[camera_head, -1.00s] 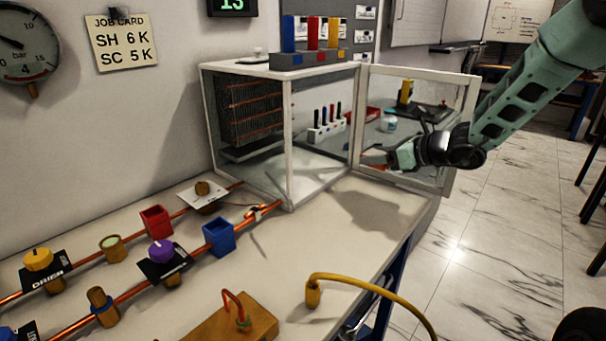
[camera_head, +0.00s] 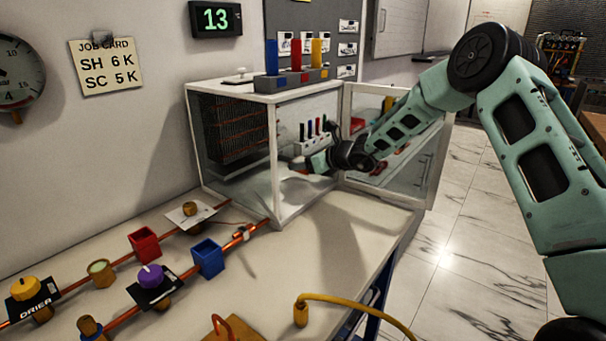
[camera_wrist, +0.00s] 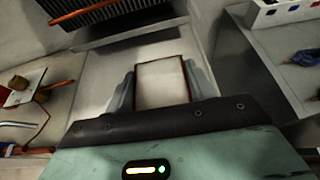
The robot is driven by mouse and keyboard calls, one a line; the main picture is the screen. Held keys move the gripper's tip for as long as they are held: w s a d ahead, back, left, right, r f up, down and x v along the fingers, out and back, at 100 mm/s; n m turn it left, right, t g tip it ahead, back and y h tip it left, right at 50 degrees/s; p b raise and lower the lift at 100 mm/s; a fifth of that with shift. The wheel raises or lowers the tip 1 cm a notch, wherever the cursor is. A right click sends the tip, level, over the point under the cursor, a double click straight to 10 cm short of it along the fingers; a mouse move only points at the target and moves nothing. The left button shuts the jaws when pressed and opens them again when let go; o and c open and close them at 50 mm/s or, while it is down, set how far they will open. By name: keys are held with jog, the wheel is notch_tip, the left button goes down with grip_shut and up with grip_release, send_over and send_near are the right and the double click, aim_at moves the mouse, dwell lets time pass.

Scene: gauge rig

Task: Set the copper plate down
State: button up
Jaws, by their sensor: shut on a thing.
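My gripper (camera_head: 316,162) is at the open side of the glass-walled cabinet (camera_head: 274,160), seen in the head view. In the wrist view my gripper (camera_wrist: 161,84) is shut on the copper plate (camera_wrist: 161,82), a flat rectangle with a pale face and copper-brown edges, one finger on each side. Below and ahead of it is the pale cabinet floor (camera_wrist: 110,65). I cannot tell whether the plate touches that floor. The plate cannot be made out clearly in the head view.
The cabinet door (camera_head: 430,165) stands open to the right, close to my arm. A finned copper coil (camera_head: 232,130) fills the cabinet's left side. A block with coloured bars (camera_head: 291,82) stands on top. Red (camera_head: 145,245) and blue (camera_head: 208,258) cups sit by the pipes.

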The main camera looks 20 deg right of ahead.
aim_at(303, 182)
notch_tip(303, 182, down, 3)
jog(key=shift+a+f, duration=0.1)
jog(key=shift+w+a+f+p, duration=0.15)
jog(key=shift+w+f+p, duration=0.05)
jog(key=shift+f+p, duration=0.2)
jog(key=shift+f+b, duration=0.3)
jog(key=shift+b, duration=0.05)
jog(key=o, duration=1.3)
jog(key=shift+s, duration=0.1)
jog(key=shift+c, duration=0.2)
jog(key=shift+r, duration=0.15)
jog(key=shift+r+p, duration=0.15)
jog(key=shift+p, duration=0.15)
jog(key=b+v, duration=0.1)
jog(key=v, duration=1.1)
